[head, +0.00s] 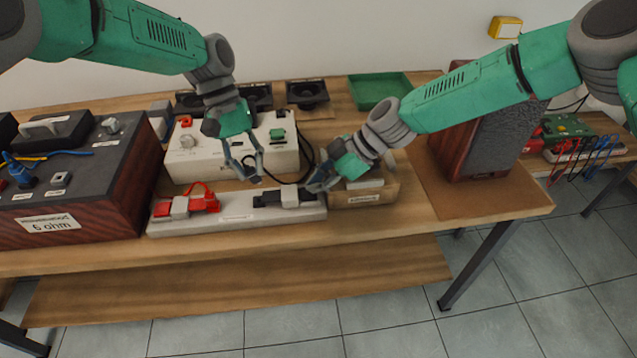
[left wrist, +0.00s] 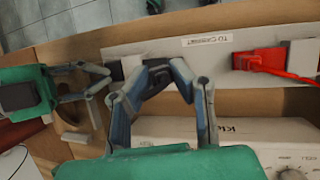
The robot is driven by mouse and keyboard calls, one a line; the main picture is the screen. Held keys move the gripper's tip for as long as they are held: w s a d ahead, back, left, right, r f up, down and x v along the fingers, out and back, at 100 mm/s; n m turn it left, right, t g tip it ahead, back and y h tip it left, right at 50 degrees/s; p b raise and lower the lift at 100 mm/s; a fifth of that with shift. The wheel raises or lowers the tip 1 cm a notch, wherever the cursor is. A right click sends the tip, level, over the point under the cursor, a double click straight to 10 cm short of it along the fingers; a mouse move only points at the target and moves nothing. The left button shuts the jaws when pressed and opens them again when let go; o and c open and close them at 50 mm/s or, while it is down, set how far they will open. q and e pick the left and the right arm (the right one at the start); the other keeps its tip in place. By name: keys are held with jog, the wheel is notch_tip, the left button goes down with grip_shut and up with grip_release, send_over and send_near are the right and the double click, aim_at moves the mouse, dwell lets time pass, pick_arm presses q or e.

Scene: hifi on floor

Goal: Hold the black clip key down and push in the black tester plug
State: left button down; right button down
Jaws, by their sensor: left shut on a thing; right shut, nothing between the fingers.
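The black clip (head: 268,199) sits at the right of a light grey terminal board (head: 235,217), with a grey block (head: 290,197) across it. My left gripper (head: 256,178) is just above the clip's left part, its fingers pointing down. In the left wrist view a small black piece, seemingly the tester plug (left wrist: 158,76), lies between its fingertips (left wrist: 166,68); whether it touches the clip is unclear. My right gripper (head: 312,188) is shut at the clip's right end, where the black key is mostly hidden. It also shows in the left wrist view (left wrist: 104,78); contact cannot be told.
A red clip (head: 200,203) sits at the board's left. Behind stands a white tester box (head: 200,160) with a black cable (head: 306,150). A dark amplifier (head: 75,185) is at the left, a wooden box (head: 345,199) at the right, and a speaker (head: 490,135) farther right.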

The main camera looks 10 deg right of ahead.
jog(key=shift+s+a+f, duration=0.1)
jog(key=shift+s+f, duration=0.45)
jog(key=shift+f, duration=0.1)
jog(key=r, duration=0.1)
jog(key=w+r, duration=0.1)
jog(key=r, duration=0.3)
jog(key=shift+w+d+r, duration=0.2)
jog(key=shift+w, duration=0.05)
jog(key=v, duration=0.9)
jog(key=shift+r, duration=0.2)
jog(key=shift+s, duration=0.1)
jog(key=shift+d, duration=0.15)
